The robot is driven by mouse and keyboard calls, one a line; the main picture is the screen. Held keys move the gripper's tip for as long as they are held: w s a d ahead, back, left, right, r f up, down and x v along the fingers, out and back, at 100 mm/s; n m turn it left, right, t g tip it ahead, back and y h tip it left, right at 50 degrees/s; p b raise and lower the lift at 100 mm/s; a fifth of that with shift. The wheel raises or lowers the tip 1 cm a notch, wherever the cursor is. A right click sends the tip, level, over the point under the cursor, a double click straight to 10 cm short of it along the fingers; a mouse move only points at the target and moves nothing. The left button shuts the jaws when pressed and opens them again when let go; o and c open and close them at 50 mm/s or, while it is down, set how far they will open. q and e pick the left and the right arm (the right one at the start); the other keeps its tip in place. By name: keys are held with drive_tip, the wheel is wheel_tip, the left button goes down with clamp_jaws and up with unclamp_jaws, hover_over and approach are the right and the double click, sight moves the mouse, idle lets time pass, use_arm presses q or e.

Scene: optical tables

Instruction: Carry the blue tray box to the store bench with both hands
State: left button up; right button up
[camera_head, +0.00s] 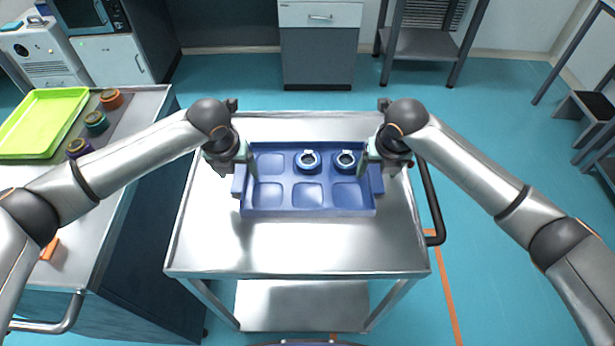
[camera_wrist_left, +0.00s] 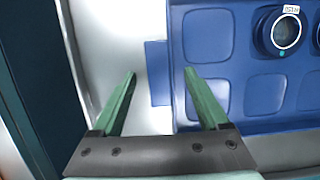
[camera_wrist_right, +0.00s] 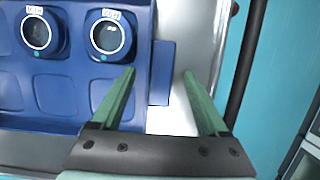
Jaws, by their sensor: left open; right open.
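The blue tray box (camera_head: 309,204) lies flat on a steel cart (camera_head: 300,250). It has several square pockets, and two blue ring-shaped parts with labels (camera_head: 309,161) (camera_head: 346,161) sit in its far pockets. A tab handle sticks out at each short side. My left gripper (camera_wrist_left: 160,78) is open at the left side of the box, its fingers on either side of the left handle (camera_wrist_left: 157,72). My right gripper (camera_wrist_right: 158,78) is open at the right side, its fingers on either side of the right handle (camera_wrist_right: 161,72). Neither gripper is closed on a handle.
A bench (camera_head: 140,110) at the left carries a green tray (camera_head: 40,120) and several coloured ring parts (camera_head: 96,122). The cart has a dark push handle (camera_head: 431,200) at its right. A drawer cabinet (camera_head: 319,50) and a grey shelf table (camera_head: 425,42) stand behind, across open floor.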

use_arm(q)
drive_tip(key=shift+c, duration=0.4)
use_arm(e)
drive_tip(key=shift+f, duration=0.1)
drive_tip(key=shift+c, duration=0.4)
use_arm(q)
clamp_jaws()
use_arm(e)
clamp_jaws()
